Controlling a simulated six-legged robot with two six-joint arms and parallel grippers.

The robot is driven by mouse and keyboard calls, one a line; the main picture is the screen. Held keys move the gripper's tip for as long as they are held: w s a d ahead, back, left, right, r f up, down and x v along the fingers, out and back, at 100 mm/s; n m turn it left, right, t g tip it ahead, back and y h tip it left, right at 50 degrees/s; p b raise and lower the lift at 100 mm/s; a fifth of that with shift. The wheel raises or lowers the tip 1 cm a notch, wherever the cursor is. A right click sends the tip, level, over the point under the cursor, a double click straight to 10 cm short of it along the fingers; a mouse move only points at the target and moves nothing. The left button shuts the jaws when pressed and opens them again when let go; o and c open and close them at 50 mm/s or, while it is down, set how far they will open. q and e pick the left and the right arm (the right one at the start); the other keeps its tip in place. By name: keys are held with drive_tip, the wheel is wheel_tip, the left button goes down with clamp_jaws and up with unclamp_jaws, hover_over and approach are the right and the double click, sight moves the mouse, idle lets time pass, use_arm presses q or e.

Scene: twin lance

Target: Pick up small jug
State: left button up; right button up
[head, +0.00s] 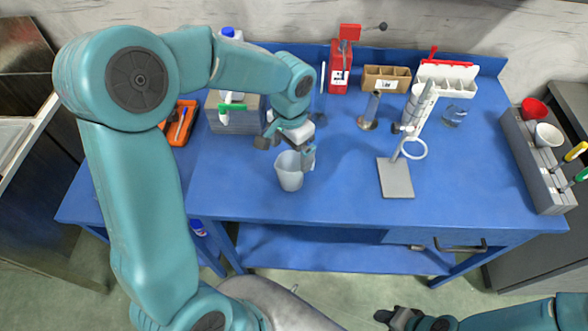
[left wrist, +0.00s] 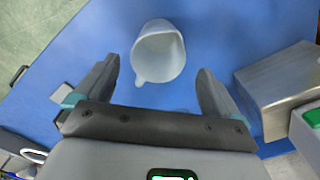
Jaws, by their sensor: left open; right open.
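The small jug (head: 289,172) is a pale grey-white cup standing upright on the blue table. In the left wrist view the jug (left wrist: 158,52) lies just ahead of and between the fingers, its opening and a pointed spout showing. My left gripper (head: 290,150) is open right behind the jug, with one finger close to its right side in the head view. In the left wrist view the left gripper (left wrist: 158,84) has both fingers apart with nothing between them. My right gripper (head: 385,318) is open, low at the bottom of the head view, away from the table.
A ring stand (head: 396,180) stands right of the jug. A grey metal block (head: 232,118) and an orange tray (head: 180,126) are at the left. A red box (head: 340,78), wooden rack (head: 386,80) and beaker (head: 453,117) line the back. The table front is clear.

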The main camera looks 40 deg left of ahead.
sight(293, 165)
use_arm(q)
drive_tip(key=shift+f, duration=0.75)
drive_tip(key=f, duration=0.2)
drive_tip(key=f+p, duration=0.1)
drive_tip(key=f, duration=0.1)
drive_tip(key=shift+d+f, duration=0.2)
drive_tip(key=shift+f, duration=0.1)
drive_tip(key=shift+w+a+f, duration=0.1)
drive_tip(key=shift+f, duration=0.15)
drive_tip(key=shift+r, duration=0.1)
drive_tip(key=c, duration=0.9)
drive_tip(key=shift+c, duration=0.7)
